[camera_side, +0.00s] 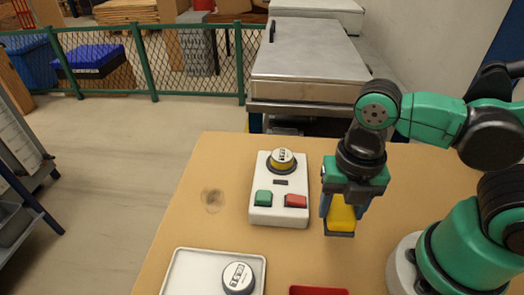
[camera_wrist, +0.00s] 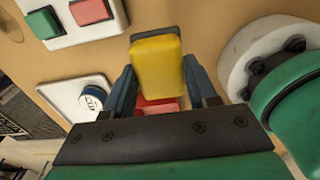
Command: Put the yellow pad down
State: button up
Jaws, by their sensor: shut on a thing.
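The yellow pad (camera_side: 341,215) is held between the fingers of my gripper (camera_side: 340,222), to the right of the white test box in the side view. In the wrist view the yellow pad (camera_wrist: 157,64) stands out between the two dark fingers of my gripper (camera_wrist: 165,88), which is shut on it. From these views I cannot tell exactly how high the pad is above the table. Part of the pad is hidden by the gripper in the side view.
A white tray (camera_side: 180,270) holds another meter (camera_side: 238,278). A red container (camera_side: 318,291) lies at the front edge of view. The table (camera_side: 215,170) is bare left of the box.

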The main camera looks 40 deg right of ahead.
jog(key=shift+f, duration=3.2)
jog(key=o, duration=1.2)
jog(key=shift+r, duration=0.2)
